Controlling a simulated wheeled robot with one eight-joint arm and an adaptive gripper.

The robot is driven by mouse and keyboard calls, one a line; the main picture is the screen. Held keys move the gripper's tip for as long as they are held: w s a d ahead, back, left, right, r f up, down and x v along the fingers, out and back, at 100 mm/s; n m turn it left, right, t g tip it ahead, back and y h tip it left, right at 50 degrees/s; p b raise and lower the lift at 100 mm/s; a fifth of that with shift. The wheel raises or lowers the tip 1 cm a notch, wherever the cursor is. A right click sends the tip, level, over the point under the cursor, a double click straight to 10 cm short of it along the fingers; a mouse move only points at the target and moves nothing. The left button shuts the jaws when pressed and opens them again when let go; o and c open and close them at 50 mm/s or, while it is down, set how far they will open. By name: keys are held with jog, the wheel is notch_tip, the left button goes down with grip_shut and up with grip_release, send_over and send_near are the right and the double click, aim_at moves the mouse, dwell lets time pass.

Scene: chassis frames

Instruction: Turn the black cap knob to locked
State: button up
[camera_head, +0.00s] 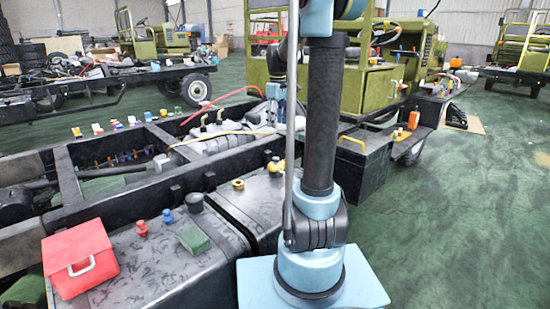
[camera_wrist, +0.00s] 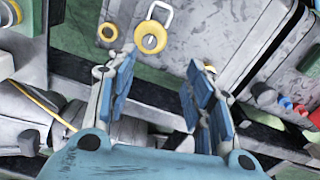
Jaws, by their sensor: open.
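The black cap knob (camera_head: 195,202) stands on top of the dark tank (camera_head: 165,255) in the lower left of the head view, behind a green block. A black round cap, likely the same one, shows at the right of the wrist view (camera_wrist: 263,95), beside blue and red caps. My gripper (camera_wrist: 160,66) is open, with nothing between its blue-padded fingers. It is apart from the cap, which lies to the right of the right finger in the wrist view. In the head view my gripper (camera_head: 274,95) is small, above the chassis frame, and partly hidden by my arm. The cap's lock marking is too small to read.
Near the cap are a red knob (camera_head: 142,229), a blue knob (camera_head: 168,216), a green block (camera_head: 194,241) and a red box (camera_head: 79,259). A yellow ring cap (camera_wrist: 151,37) lies ahead of my fingers.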

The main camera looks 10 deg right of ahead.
aim_at(276, 158)
jog(key=shift+n, duration=0.4)
jog(key=w+f, duration=0.1)
jog(key=f, duration=0.5)
jog(key=w+f, duration=0.1)
jog(key=f, duration=1)
jog(key=shift+w+f, duration=0.4)
jog(key=c, duration=1.1)
